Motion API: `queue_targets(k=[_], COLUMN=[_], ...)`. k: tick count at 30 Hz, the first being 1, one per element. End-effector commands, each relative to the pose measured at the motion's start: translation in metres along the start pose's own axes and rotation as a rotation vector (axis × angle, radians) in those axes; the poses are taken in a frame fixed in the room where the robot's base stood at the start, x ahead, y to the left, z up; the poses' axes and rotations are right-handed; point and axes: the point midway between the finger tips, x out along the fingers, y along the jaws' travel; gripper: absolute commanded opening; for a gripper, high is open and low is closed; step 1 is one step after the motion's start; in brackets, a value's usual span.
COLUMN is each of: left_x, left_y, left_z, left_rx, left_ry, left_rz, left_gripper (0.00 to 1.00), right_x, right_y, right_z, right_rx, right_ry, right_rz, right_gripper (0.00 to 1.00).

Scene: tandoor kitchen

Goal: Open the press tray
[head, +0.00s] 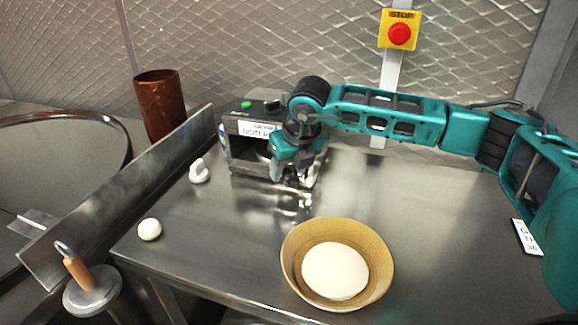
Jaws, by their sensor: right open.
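The press (237,133) is a dark box with a label and a green button on top, at the back of the steel table. Its front has a dark opening on the left side. My right gripper (291,181) points down at the right part of the press front, is open and holds nothing that I can see. My gripper and wrist hide the right part of the press. I cannot make out the tray's edge or whether the gripper touches it. My left gripper is not in view.
A yellow basket (375,245) with a white flat round (335,271) stands at the table's front. A white ball (150,229) and a white knob-like piece (199,173) lie left. A metal barrier (120,198) edges the left side.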

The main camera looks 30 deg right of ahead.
Motion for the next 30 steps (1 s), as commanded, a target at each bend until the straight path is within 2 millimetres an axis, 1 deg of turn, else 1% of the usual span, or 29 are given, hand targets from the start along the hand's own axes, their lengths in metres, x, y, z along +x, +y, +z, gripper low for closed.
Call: queue_targets(k=[2,3,19,30], left_x=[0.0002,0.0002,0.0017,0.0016], left_y=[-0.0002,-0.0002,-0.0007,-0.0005], left_z=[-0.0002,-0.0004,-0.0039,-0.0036], left_rx=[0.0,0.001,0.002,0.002], left_ry=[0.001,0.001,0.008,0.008], left_rz=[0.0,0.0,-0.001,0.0], left_gripper=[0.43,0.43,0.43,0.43], right_x=[0.0,-0.0001,-0.0005,-0.0006], right_y=[0.0002,0.0002,0.0001,0.0], right_z=[-0.0001,-0.0001,-0.0001,-0.0001], right_rx=[0.0,0.0,0.0,0.0], right_ry=[0.0,0.0,0.0,0.0], right_rz=[0.0,0.0,0.001,0.0], right_gripper=[0.52,0.5,0.0,0.0])
